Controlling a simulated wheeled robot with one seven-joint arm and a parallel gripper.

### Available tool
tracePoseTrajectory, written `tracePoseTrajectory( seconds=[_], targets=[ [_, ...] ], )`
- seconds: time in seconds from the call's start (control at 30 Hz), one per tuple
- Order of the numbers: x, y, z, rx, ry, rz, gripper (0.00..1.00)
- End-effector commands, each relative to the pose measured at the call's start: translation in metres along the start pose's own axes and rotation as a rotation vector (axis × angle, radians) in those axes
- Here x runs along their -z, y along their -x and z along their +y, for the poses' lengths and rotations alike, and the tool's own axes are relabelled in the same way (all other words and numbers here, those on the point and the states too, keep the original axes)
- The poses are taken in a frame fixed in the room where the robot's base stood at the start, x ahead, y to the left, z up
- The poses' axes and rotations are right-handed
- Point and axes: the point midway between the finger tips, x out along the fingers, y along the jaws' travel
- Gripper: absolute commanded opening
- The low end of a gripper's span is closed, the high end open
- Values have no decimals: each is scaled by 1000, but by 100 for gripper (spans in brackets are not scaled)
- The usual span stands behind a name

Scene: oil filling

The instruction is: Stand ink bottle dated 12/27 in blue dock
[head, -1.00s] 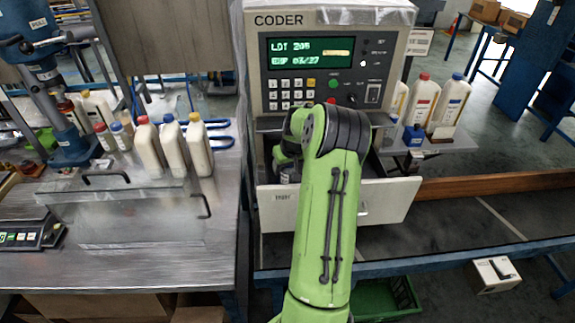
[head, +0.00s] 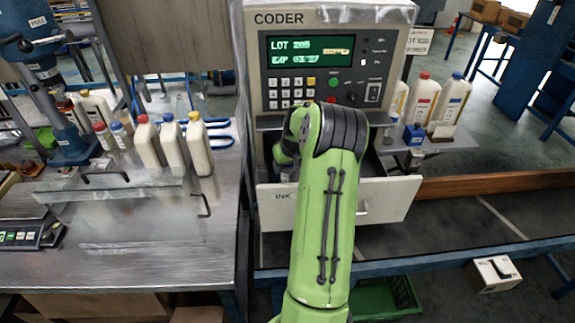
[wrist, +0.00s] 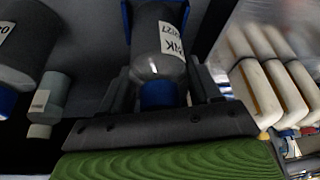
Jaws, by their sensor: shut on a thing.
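A dark ink bottle (wrist: 160,50) with a blue cap (wrist: 158,94) is between the fingers of my gripper (wrist: 163,88) in the wrist view. Its white label reads 12/27 in part. My gripper is shut on it, with the cap end nearest the camera. Thin blue edges (wrist: 126,20) flank the bottle's far end; I cannot tell whether they belong to the blue dock or to the fingers. In the head view my arm hides the gripper and bottle, which are at the open drawer (head: 385,203) below the coder.
In the wrist view another dark bottle (wrist: 22,40) and a small grey bottle (wrist: 47,103) lie left of the held one. The coder (head: 330,60) stands behind the drawer. White bottles stand on the left table and right shelf, with a small blue item (head: 414,134).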

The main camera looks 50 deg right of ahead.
Motion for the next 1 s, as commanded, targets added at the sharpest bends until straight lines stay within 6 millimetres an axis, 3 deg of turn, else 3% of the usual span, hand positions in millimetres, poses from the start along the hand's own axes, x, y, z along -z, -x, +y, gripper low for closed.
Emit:
tracePoseTrajectory(
  seconds=[0.23,0.27,0.43,0.77,0.87,1.0],
  targets=[
    [1,1,0,0,0,2,23],
    [1,1,0,0,0,2,66],
    [1,1,0,0,0,1,92],
    [0,5,0,-1,0,1,92],
    [1,22,1,-3,-1,3,92],
    [1,62,1,-5,0,5,92]
  ],
)
